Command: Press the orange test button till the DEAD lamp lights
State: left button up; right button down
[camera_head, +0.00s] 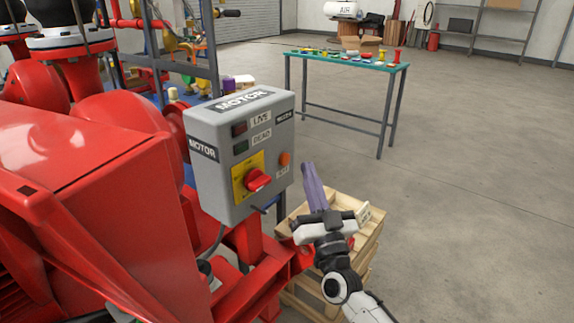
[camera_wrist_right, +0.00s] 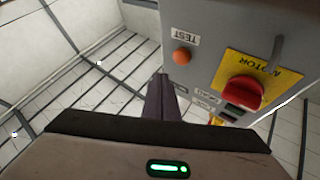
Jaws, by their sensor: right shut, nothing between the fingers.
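The grey motor box (camera_head: 218,140) stands left of centre in the head view. Its round orange test button (camera_head: 285,158) is at the face's right side, above a TEST label; it also shows in the right wrist view (camera_wrist_right: 181,57). The DEAD lamp (camera_head: 240,146) looks dark green and unlit. The LIVE lamp (camera_head: 239,129) above it looks dark red and unlit. My right gripper (camera_head: 308,168) is shut and empty, its purple-grey fingers pointing up just right of the button, with a visible gap. The fingertips also show in the right wrist view (camera_wrist_right: 164,80). My left gripper is out of view.
A red rotary switch on a yellow plate (camera_head: 242,167) sits left of the button. Red pump machinery (camera_head: 90,200) fills the left. A wooden pallet stack (camera_head: 367,240) stands beneath my right gripper. A green-topped table (camera_head: 345,61) stands behind; floor at right is clear.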

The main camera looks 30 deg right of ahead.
aim_at(285, 159)
jog(key=shift+w+a, duration=0.25)
jog(key=shift+w, duration=0.35)
jog(key=shift+w+a, duration=0.25)
jog(key=shift+w, duration=0.35)
dwell(0.8)
dwell(0.4)
jog(key=shift+w+a, duration=0.15)
jog(key=shift+w, duration=0.2)
jog(key=shift+w+a, duration=0.15)
jog(key=shift+w, duration=0.3)
dwell(0.6)
jog(key=shift+s, duration=0.15)
jog(key=shift+s+d, duration=0.3)
jog(key=shift+s, duration=0.4)
